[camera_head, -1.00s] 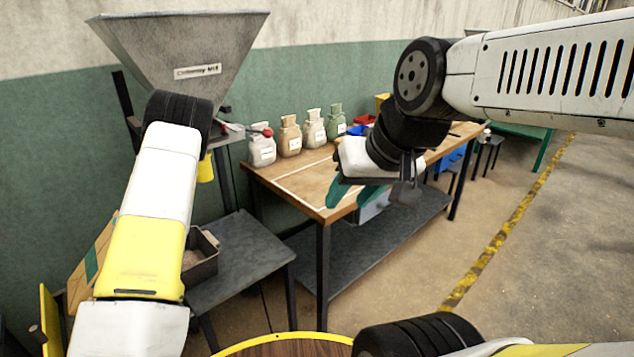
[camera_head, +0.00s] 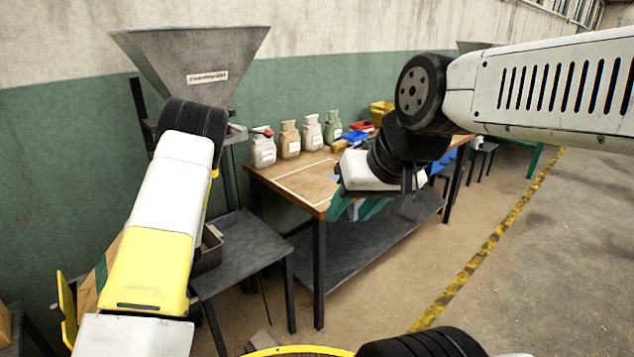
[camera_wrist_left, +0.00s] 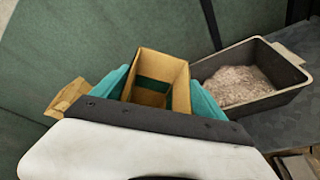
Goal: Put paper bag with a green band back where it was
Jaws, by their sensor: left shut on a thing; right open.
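The paper bag with a green band (camera_head: 92,284) shows at the lower left in the head view, partly hidden behind my left arm. In the left wrist view the brown paper bag (camera_wrist_left: 174,67) is open at the top, and its inside looks empty. My left gripper (camera_wrist_left: 160,92) has its teal fingers on both sides of the bag, shut on it. Its fingers are hidden in the head view. My right gripper (camera_head: 352,208) is open and empty, in front of the wooden table's near corner.
A dark tray of grain (camera_wrist_left: 290,75) stands right beside the bag, on a grey stand (camera_head: 240,250) below the hopper (camera_head: 190,60). Several small sacks (camera_head: 290,140) line the wooden table (camera_head: 300,185). A folded brown paper piece (camera_wrist_left: 68,98) shows left of the bag. Open floor lies right.

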